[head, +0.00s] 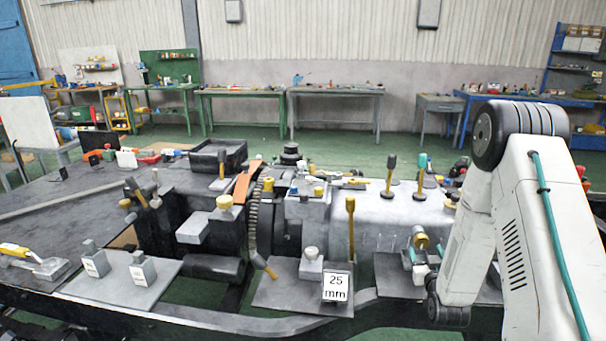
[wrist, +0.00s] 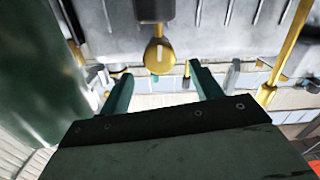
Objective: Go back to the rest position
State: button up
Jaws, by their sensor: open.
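My gripper (wrist: 160,74) shows in the wrist view with two teal fingers spread apart and nothing between them. A yellow-capped knob (wrist: 160,56) on a dark stem is just beyond the fingertips, near the middle of the gap. I cannot tell how far it is from them. In the head view my white arm (head: 515,220) comes in from the right and bends down over the right end of the chassis. Teal parts near a gold cylinder (head: 420,241) look like my fingers, but the arm partly hides this spot.
The grey chassis machinery (head: 375,222) fills the foreground, with upright yellow-and-black handles (head: 391,172) near the arm. A yellow rod (wrist: 285,60) stands right of the gripper. A "25 mm" sign (head: 337,287) is on a plate left of the arm. Workbenches (head: 335,92) line the back wall.

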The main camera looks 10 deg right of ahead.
jog(key=w+a+r+g+y, duration=0.15)
jog(key=a+r+g, duration=0.3)
jog(key=r, duration=0.55)
jog(key=s+a+r+g+y, duration=0.2)
jog(key=s+a+r+g, duration=0.1)
jog(key=s+a+r, duration=0.45)
jog(key=s+a+r+g, duration=0.2)
jog(key=s, duration=0.8)
jog(key=s+a+r+g+y, duration=0.1)
jog(key=s+a+r+g, duration=0.2)
jog(key=s, duration=0.8)
jog(key=s+a+r+n+g, duration=0.1)
jog(key=s+a+r+g, duration=0.2)
jog(key=s, duration=0.8)
jog(key=shift+s+r, duration=0.15)
jog(key=shift+r, duration=0.1)
jog(key=shift+y, duration=0.25)
